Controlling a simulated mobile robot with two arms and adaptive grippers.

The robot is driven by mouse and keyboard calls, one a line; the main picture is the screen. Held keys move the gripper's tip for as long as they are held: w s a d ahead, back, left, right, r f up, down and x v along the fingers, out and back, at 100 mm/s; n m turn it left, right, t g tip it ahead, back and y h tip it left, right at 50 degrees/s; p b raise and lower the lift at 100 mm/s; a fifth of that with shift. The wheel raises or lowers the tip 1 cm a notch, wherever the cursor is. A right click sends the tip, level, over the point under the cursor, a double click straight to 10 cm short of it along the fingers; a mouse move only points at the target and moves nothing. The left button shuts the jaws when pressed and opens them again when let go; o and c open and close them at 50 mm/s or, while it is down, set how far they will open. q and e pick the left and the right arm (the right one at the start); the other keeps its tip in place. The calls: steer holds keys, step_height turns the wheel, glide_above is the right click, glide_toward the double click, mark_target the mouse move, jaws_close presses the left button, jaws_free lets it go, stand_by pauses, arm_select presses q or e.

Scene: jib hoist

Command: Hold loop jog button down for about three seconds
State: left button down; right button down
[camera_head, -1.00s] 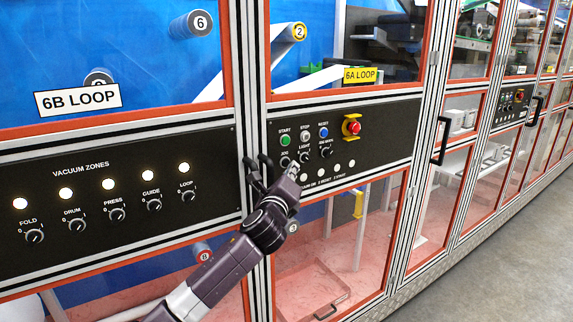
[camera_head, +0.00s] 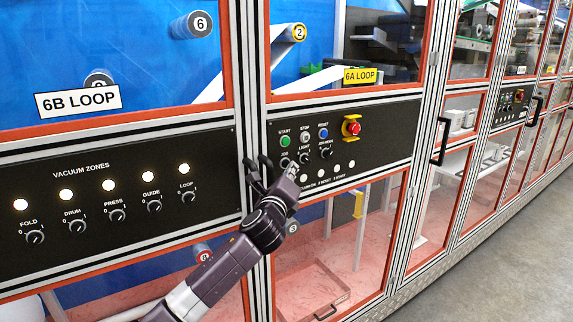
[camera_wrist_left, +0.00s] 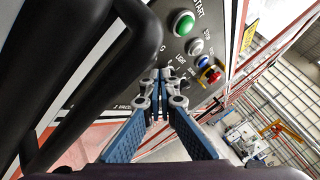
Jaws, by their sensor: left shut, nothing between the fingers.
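The jog button (camera_head: 285,162), small and dark, sits under its JOG label on the 6A LOOP panel (camera_head: 385,135), below the green START button (camera_head: 285,141). My left gripper (camera_head: 291,170) is shut and empty, with its fingertips close to the panel at the jog button. The left wrist view shows the closed fingertips (camera_wrist_left: 160,78) below the end of the JOG label. They hide the jog button there, so I cannot tell whether they touch or press it. My right gripper is not in view.
Dark handles (camera_wrist_left: 85,75) stand out close to the left of my left gripper. The light switch (camera_head: 304,156), blue reset button (camera_head: 323,132) and red emergency stop (camera_head: 353,128) are to the right. The 6B panel (camera_head: 110,205) is at left. Floor (camera_head: 460,240) lies clear at right.

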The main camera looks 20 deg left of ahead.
arm_select(q)
steer(key=shift+w+a, duration=0.4)
steer(key=shift+a, duration=0.25)
stand_by(2.1)
steer(key=shift+d, duration=0.1)
stand_by(1.1)
steer(key=shift+s+d+p, duration=0.5)
steer(key=shift+s+d, duration=0.05)
steer(key=shift+d, duration=0.1)
steer(key=s+d, duration=0.1)
steer(key=d, duration=0.1)
steer(key=s+d+p, duration=0.1)
steer(key=s+d, duration=0.1)
stand_by(0.3)
steer(key=shift+f, duration=0.1)
